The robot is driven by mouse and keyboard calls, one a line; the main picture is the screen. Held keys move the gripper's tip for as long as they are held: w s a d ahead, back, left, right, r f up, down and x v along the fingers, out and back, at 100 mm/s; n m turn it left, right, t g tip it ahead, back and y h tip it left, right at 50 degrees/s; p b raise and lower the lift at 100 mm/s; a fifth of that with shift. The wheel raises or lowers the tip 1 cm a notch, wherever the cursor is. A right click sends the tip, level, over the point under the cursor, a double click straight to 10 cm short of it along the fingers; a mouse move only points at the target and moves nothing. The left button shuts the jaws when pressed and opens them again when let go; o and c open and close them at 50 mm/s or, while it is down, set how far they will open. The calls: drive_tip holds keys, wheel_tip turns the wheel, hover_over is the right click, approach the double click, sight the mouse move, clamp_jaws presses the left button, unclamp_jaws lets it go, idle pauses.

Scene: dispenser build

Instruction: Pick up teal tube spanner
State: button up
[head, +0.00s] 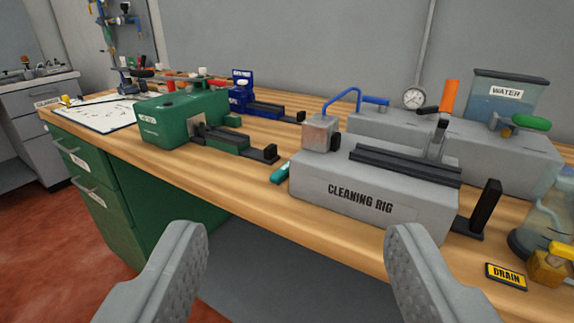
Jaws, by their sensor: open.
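A small teal piece (281,172) lies on the wooden bench just left of the grey cleaning rig. It looks like the end of the teal tube spanner, and the rig seems to hide the rest of it. My gripper (292,255) is open and empty, its two grey fingers wide apart in front of the bench. The teal piece is beyond the fingers, near the middle of the gap between them, and not touched.
The cleaning rig (345,197) stands close by on the right. A green machine (180,118) and a blue vise (240,92) stand to the left. A water tank (505,95) is at the back right. Bare bench (225,175) lies along the front edge.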

drive_tip(key=shift+c, duration=0.2)
idle(0.3)
drive_tip(key=shift+c, duration=1)
drive_tip(key=m+g+h, duration=0.2)
drive_tip(key=m+g, duration=0.4)
drive_tip(key=g, duration=0.8)
hover_over(277, 173)
drive_tip(key=s+a, duration=0.2)
drive_tip(key=s, duration=0.1)
wheel_tip(277, 173, down, 14)
drive_tip(key=shift+w+d, duration=0.1)
drive_tip(key=shift+w, duration=0.05)
drive_tip(key=shift+w+d+x, duration=0.15)
drive_tip(key=shift+d+x, duration=0.05)
drive_tip(key=shift+x, duration=1.1)
drive_tip(key=shift+w+d+x, duration=0.15)
drive_tip(key=shift+x, duration=1.15)
drive_tip(key=shift+r, duration=0.15)
